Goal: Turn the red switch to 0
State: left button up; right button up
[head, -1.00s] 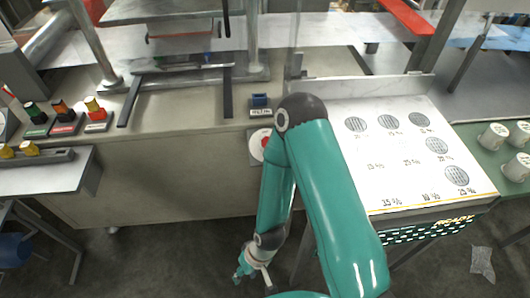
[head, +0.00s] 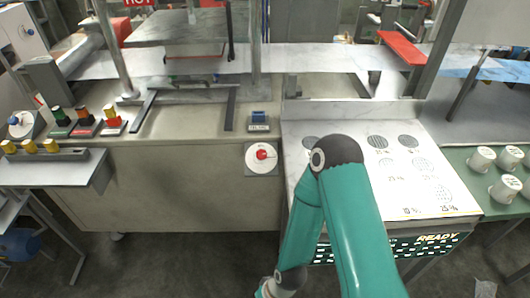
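The red switch (head: 262,154) is a red knob on a round white dial plate, on the front face of the grey machine bench. It is unobstructed, but its markings are too small to read. My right arm (head: 345,215) is teal with a dark elbow and stands to the right of the switch. Its forearm runs down to the bottom edge, where the wrist is cut off, so the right gripper is out of frame. My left arm and gripper do not show.
A blue button block (head: 259,121) sits on the bench just above the switch. A white hole-patterned panel (head: 440,180) is at right, with several mugs (head: 481,158) beyond it. Colored knobs (head: 86,122) and a grey shelf (head: 50,175) are at left. Open floor lies below the bench.

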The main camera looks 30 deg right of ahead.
aim_at(262, 155)
jog(key=z, duration=0.05)
jog(key=i, duration=0.9)
jog(key=u, duration=0.1)
